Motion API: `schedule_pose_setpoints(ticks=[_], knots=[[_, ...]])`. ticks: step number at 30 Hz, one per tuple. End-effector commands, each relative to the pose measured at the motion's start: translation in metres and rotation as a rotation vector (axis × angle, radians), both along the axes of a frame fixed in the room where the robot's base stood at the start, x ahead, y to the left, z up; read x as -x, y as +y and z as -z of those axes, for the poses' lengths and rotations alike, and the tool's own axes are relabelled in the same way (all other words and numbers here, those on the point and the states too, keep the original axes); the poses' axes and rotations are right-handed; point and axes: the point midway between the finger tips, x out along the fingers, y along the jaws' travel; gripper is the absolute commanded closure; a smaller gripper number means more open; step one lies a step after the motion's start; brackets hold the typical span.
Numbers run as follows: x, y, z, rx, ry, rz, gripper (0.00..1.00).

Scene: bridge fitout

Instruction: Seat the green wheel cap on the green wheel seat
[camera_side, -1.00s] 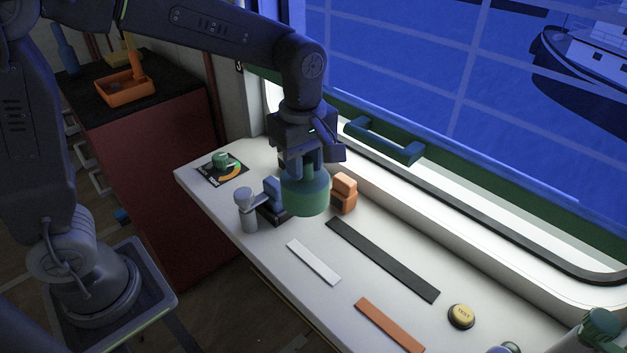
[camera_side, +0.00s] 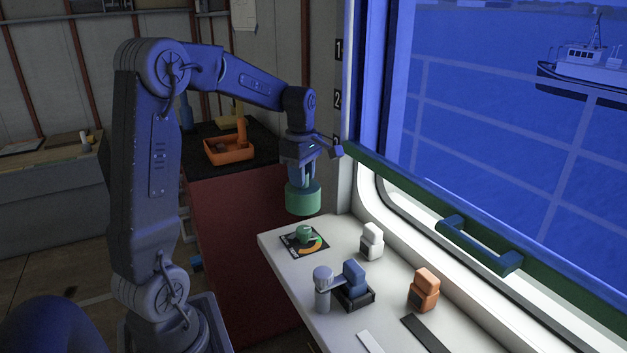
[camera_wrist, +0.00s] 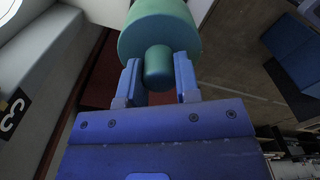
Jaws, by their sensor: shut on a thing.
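The green wheel cap (camera_side: 303,200) is a wide, short cylinder held upright in the air. My gripper (camera_side: 302,180) points down and is shut on it from above. In the wrist view my gripper (camera_wrist: 158,80) has one finger on each side of the round green stem, with the broad cap (camera_wrist: 160,28) beyond. A small green round piece, which looks like the green wheel seat (camera_side: 304,232), stands on a dark plate with an orange arc at the bench's far end. The cap is above it in the side view, clearly apart. The cap's underside is hidden.
A white block (camera_side: 371,241), a blue block (camera_side: 354,279) beside a grey post (camera_side: 322,288), and an orange block (camera_side: 424,284) stand on the white bench (camera_side: 288,262). A green rail (camera_side: 405,196) with a dark handle (camera_side: 480,245) runs along the window. An orange tray (camera_side: 229,150) sits behind.

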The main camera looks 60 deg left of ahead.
Motion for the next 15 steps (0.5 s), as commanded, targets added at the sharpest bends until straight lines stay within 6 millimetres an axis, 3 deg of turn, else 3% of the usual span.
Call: schedule_pose_setpoints(ticks=[8, 15], knots=[[0.000, 0.000, 0.001, -0.001, -0.002, 0.002, 0.97], [0.000, -0.001, 0.016, 0.000, 0.000, 0.002, 0.97]])
